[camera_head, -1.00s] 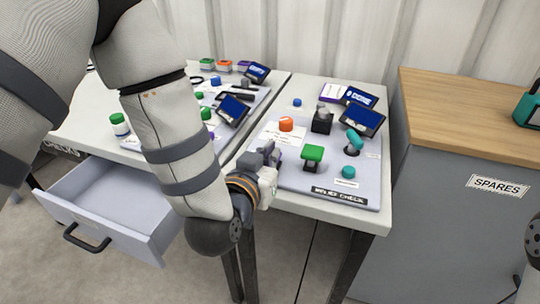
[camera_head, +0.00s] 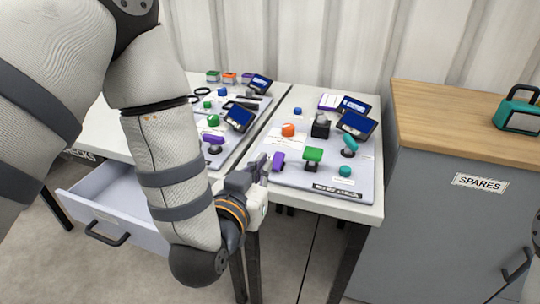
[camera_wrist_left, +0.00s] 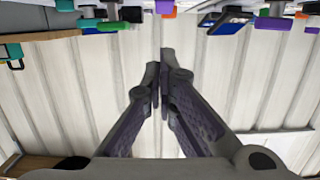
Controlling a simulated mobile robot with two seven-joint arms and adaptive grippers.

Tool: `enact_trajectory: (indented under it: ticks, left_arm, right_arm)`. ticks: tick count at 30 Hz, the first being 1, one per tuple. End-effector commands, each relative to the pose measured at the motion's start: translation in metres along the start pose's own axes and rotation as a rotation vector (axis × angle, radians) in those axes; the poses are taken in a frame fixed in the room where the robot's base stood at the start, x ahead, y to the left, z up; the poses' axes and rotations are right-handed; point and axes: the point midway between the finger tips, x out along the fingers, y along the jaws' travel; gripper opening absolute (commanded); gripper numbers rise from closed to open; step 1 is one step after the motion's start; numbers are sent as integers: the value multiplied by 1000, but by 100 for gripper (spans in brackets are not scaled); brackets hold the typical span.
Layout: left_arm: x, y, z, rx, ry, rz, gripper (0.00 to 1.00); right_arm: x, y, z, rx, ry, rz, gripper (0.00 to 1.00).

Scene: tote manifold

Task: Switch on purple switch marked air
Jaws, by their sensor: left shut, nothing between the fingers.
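A purple switch (camera_head: 278,161) stands at the front left of the right-hand panel (camera_head: 300,186). Another purple switch (camera_head: 213,138) is on the left-hand panel. I cannot read which one is marked air. My left gripper (camera_head: 261,164) is shut and empty, just left of the purple switch on the right-hand panel; whether it touches cannot be told. In the left wrist view my left gripper (camera_wrist_left: 158,72) has its fingers together, pointing at the wall. A purple part (camera_wrist_left: 275,22) shows at the top there, to the right of the fingertips. My right gripper is not in view.
A green switch (camera_head: 313,155), an orange knob (camera_head: 288,130), a teal knob (camera_head: 345,171) and a small screen (camera_head: 357,122) are close by on the right-hand panel. An open drawer (camera_head: 118,199) juts out at left. A wood-topped cabinet (camera_head: 430,106) stands at right.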

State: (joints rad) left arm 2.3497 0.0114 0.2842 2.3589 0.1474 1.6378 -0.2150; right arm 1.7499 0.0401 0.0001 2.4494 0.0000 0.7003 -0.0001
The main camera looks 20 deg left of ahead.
Motion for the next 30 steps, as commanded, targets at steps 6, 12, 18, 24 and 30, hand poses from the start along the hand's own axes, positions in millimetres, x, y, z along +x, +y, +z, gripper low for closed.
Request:
enact_trajectory:
  ticks: [6, 12, 18, 24, 30]
  left_arm:
    - [-29, 0, 3, 1, 1, 1, 0]
    - [-33, 0, 4, 0, 2, 1, 0]
    - [-33, 0, 4, 0, 1, 1, 0]
    - [-35, -1, 22, -2, -57, 5, 0]
    - [-94, -18, 178, -25, -599, 24, 0]
  right_arm:
    - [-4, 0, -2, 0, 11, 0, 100]
    - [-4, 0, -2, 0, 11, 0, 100]
    - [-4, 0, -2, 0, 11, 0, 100]
    - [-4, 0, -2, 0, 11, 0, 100]
    - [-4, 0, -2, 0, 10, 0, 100]
